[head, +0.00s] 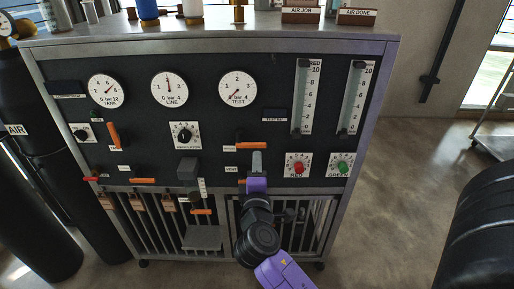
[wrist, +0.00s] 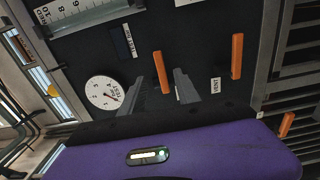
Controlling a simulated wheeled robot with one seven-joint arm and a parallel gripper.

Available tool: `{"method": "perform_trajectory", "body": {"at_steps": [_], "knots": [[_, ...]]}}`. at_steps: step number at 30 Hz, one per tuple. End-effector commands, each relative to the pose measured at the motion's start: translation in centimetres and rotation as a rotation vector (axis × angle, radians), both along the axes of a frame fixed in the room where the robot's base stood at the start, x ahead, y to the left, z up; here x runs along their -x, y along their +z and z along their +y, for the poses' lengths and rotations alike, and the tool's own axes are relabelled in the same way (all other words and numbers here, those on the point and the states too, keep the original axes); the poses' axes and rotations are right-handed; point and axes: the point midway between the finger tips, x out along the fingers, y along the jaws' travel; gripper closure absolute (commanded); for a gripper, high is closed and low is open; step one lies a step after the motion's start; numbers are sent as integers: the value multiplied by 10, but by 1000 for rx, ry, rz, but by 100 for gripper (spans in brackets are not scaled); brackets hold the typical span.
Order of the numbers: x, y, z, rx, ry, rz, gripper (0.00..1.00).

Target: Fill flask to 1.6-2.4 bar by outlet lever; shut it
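The test gauge (head: 237,88) on the dark panel has its needle at the low end, near 0; it also shows in the wrist view (wrist: 103,93). An orange lever (head: 252,146) lies level below it, its label too small to read. In the wrist view, this lever (wrist: 161,72) appears between the fingertips of my gripper (wrist: 167,78). The fingers are apart, and I cannot tell whether they touch it. My gripper (head: 257,158) is in front of the panel. A second orange lever (wrist: 237,56) is beyond the right finger, beside a label reading VENT. I cannot tell which vessel is the flask.
The line gauge (head: 169,88) reads about 2, beside the tank gauge (head: 107,92). Red (head: 297,165) and green (head: 341,166) knobs sit at right under two flow tubes. Trays marked AIR JOB (head: 302,14) and AIR DONE (head: 356,17) stand on top. Open floor lies at right.

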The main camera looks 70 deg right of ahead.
Motion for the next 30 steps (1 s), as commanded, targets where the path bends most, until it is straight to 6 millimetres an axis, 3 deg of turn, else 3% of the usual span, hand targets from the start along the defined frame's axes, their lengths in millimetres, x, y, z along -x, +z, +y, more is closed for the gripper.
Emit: {"method": "perform_trajectory", "body": {"at_steps": [20,30], "knots": [[-30,1,-72,-1,2,-2,62],[-34,0,-79,-1,3,-2,62]]}}
